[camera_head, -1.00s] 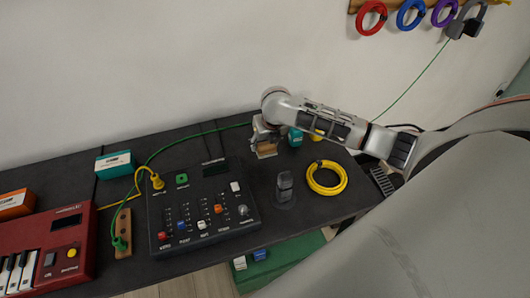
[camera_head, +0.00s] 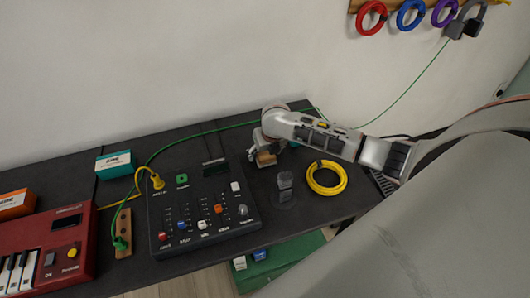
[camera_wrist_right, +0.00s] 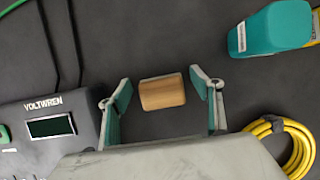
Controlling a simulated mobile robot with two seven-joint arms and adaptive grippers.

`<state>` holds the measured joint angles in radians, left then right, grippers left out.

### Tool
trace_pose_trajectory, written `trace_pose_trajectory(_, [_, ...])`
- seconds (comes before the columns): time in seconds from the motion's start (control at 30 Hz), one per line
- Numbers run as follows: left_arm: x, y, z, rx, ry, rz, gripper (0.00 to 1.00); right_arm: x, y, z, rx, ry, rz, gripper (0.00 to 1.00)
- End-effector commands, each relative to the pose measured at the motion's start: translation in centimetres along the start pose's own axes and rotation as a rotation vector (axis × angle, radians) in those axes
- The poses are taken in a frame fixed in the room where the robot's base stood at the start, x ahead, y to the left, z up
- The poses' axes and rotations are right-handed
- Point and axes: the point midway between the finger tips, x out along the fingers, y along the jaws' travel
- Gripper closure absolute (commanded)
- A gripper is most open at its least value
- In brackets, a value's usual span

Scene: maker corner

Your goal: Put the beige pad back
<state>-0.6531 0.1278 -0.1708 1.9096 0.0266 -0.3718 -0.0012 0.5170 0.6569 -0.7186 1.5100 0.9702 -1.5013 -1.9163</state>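A small beige block with a wood-like grain, which I take for the beige pad (camera_wrist_right: 163,93), lies on the dark table between the fingers of my right gripper in the right wrist view. Dark gaps show between it and both fingers. In the head view the pad (camera_head: 265,160) shows just below my right gripper (camera_head: 260,147), left of the yellow cable coil. The right gripper is open. My left gripper is not in view.
A black mixer (camera_head: 203,210) stands close left of the pad. A grey upright object (camera_head: 285,181) and the yellow coil (camera_head: 326,178) are to the right. The table's front edge is below.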

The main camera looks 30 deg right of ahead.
Motion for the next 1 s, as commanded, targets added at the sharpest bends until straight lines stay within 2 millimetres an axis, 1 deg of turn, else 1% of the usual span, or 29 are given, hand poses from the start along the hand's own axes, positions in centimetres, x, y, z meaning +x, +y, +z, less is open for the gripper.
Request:
trace_pose_trajectory(0.23, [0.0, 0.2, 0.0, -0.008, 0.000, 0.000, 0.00, -0.2, 0.0, 0.1, 0.000, 0.000, 0.000, 0.35])
trace_pose_trajectory(0.37, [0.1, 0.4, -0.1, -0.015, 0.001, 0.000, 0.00, -1.1, 0.0, 0.1, -0.001, -0.002, 0.002, 0.35])
trace_pose_trajectory(0.47, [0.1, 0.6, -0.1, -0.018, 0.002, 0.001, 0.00, -2.7, 0.0, 0.1, -0.003, -0.003, 0.001, 0.35])
trace_pose_trajectory(0.6, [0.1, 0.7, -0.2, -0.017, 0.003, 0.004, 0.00, -5.8, 0.0, 0.2, -0.003, -0.005, 0.001, 0.35])
trace_pose_trajectory(0.8, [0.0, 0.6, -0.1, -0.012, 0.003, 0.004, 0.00, -9.5, 0.0, 0.1, -0.002, -0.003, 0.000, 0.35])
trace_pose_trajectory(0.9, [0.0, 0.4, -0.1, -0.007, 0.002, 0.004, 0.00, -10.8, 0.0, 0.1, -0.002, -0.003, 0.001, 0.35])
trace_pose_trajectory(1.0, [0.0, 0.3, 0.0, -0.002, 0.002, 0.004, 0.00, -11.7, 0.0, 0.1, -0.001, -0.001, 0.000, 0.35])
